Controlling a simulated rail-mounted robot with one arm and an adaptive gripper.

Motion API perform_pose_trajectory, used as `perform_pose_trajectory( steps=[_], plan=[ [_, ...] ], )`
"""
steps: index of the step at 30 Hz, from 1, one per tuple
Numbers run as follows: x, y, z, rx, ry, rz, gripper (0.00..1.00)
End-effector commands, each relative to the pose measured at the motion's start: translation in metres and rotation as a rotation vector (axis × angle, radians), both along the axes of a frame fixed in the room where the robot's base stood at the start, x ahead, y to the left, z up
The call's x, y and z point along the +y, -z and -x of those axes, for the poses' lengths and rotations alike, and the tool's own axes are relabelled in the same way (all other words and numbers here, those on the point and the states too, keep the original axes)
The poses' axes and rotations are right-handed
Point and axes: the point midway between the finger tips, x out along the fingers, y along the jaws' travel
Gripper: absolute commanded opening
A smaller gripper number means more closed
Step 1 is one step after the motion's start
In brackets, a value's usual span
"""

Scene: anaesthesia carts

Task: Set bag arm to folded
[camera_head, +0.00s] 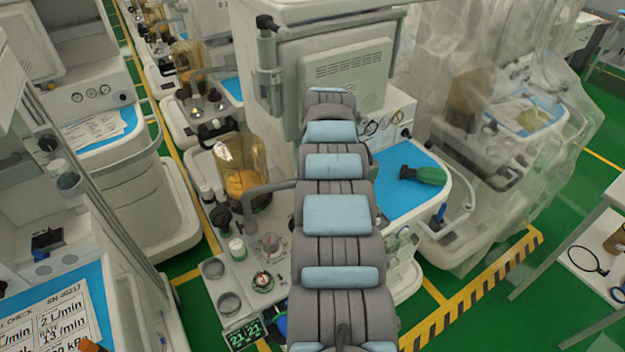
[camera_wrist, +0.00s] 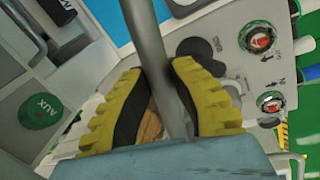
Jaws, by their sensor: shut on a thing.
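The bag arm (camera_wrist: 148,35) shows in the wrist view as a smooth grey metal tube running from the top edge down between my fingers. My gripper (camera_wrist: 160,72), with yellow ribbed fingers and black inner pads, is shut on this tube. In the head view a grey bent tube (camera_head: 270,188), which looks like the same bag arm, sticks out to the left from behind my arm, beside the amber dome. Its right end and my gripper are hidden there by my arm's grey and light-blue links.
An amber bellows dome (camera_head: 242,170) stands close to the tube. A blue worktop (camera_head: 405,195) holds a green-and-black object (camera_head: 423,175). The wrist view shows a green AUX knob (camera_wrist: 40,111) and red-centred dials (camera_wrist: 257,38). A plastic-draped cart (camera_head: 500,100) stands at right.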

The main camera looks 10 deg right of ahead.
Motion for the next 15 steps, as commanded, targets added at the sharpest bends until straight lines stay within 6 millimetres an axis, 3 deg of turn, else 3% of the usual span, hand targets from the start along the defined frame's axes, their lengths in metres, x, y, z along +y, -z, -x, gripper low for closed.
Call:
perform_pose_trajectory(
  steps=[15],
  plan=[
    [-0.0057,0.0017,0.0011,0.004,-0.001,0.0,0.0]
  ],
)
